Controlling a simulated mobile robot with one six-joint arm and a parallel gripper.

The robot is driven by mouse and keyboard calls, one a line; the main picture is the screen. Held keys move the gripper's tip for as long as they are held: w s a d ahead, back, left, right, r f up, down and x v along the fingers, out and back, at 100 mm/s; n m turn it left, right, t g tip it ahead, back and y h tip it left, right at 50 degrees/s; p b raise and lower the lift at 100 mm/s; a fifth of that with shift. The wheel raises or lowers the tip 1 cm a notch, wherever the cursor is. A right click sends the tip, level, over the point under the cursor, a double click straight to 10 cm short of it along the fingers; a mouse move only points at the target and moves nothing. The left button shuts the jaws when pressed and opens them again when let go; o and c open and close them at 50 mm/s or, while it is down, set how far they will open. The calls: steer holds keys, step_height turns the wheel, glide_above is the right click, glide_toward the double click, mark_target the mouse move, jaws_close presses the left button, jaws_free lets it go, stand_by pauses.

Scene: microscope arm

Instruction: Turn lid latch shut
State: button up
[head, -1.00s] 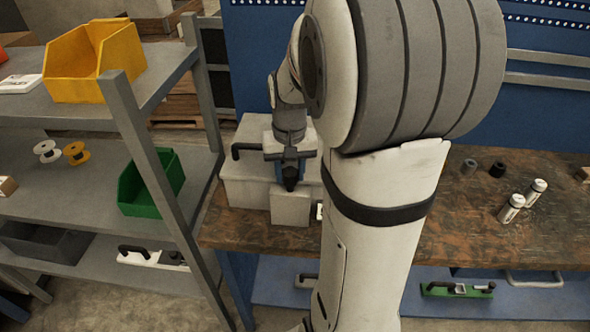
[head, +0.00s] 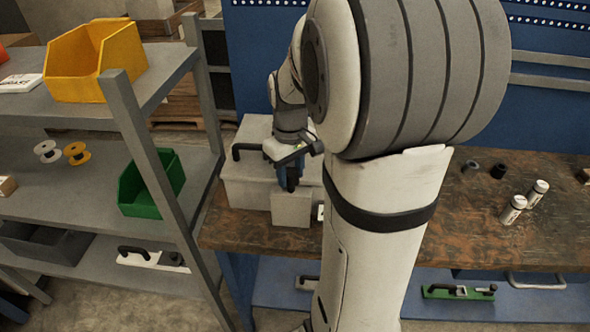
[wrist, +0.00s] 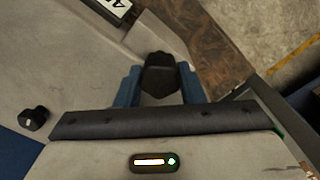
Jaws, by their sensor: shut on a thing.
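The lid latch (wrist: 160,75) is a black knob on a pale grey surface in the wrist view. My gripper (wrist: 160,88) is shut on it, with one blue finger on each side. In the head view my gripper (head: 290,182) points down at the front part of the pale grey case (head: 243,190) on the workbench. The latch is hidden behind the fingers there. A black handle (head: 246,149) shows on the left of the case. I cannot tell from these views how far the latch is turned.
A shelf rack with a yellow bin (head: 80,75) and a green bin (head: 140,190) stands left of the bench. A small black knob (wrist: 33,118) shows in the wrist view.

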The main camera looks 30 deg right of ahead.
mark_target(291, 172)
steer(key=shift+s+f, duration=0.1)
steer(key=shift+s, duration=0.05)
steer(key=o, duration=0.9)
steer(key=shift+s, duration=0.1)
steer(key=shift+c, duration=0.2)
steer(key=shift+o, duration=0.7)
steer(key=shift+r, duration=0.2)
step_height(291, 172, up, 8)
steer(key=shift+f, duration=0.15)
